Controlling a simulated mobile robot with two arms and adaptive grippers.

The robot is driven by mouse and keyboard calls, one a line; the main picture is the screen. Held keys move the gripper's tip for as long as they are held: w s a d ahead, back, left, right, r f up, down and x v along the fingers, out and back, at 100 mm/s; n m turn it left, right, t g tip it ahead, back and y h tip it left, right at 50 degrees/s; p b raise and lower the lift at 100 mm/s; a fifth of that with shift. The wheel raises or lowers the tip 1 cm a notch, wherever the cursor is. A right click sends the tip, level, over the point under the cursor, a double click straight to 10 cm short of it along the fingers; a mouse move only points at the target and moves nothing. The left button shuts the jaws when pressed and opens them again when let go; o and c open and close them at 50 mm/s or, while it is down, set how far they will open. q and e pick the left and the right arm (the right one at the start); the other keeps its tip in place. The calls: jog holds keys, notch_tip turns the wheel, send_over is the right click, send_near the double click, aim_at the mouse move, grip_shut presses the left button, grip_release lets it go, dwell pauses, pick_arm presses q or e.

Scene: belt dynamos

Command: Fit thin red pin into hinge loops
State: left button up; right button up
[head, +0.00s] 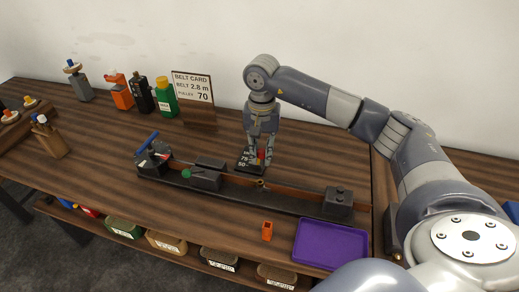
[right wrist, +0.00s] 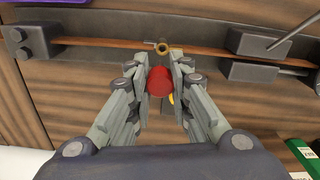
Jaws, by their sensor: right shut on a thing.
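My right gripper (head: 262,160) is shut on the red pin (head: 262,154), above the table just behind the dark bench. In the right wrist view the red pin (right wrist: 159,82) shows as a rounded red end between the fingertips (right wrist: 160,75); its lower part is hidden. A small brass loop (right wrist: 162,49) sits at the brown belt, a little beyond the fingertips and apart from the pin. It also shows in the head view (head: 261,184). I cannot make out separate hinge loops at this size. My left gripper is out of view.
A black block marked 75 and 50 (head: 245,160) stands close behind my right gripper. A purple tray (head: 330,244) and an orange holder (head: 267,231) lie in front of the bench. Several bottles, including a green one (head: 165,97), and a belt card (head: 192,87) stand at the back.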

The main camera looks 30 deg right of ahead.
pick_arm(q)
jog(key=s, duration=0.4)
pick_arm(e)
jog(key=shift+w+f, duration=0.15)
jog(key=shift+w+f+b, duration=0.2)
jog(key=shift+f+b, duration=1)
jog(key=shift+b, duration=0.05)
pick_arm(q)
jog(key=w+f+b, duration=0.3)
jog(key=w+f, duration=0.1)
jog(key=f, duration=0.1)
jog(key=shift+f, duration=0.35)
pick_arm(e)
notch_tip(320, 180, down, 3)
jog(key=shift+f, duration=0.2)
pick_arm(q)
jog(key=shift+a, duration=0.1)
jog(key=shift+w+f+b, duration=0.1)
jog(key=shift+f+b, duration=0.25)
jog(key=shift+b, duration=0.1)
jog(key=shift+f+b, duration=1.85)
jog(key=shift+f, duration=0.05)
pick_arm(e)
jog(key=shift+f, duration=2.3)
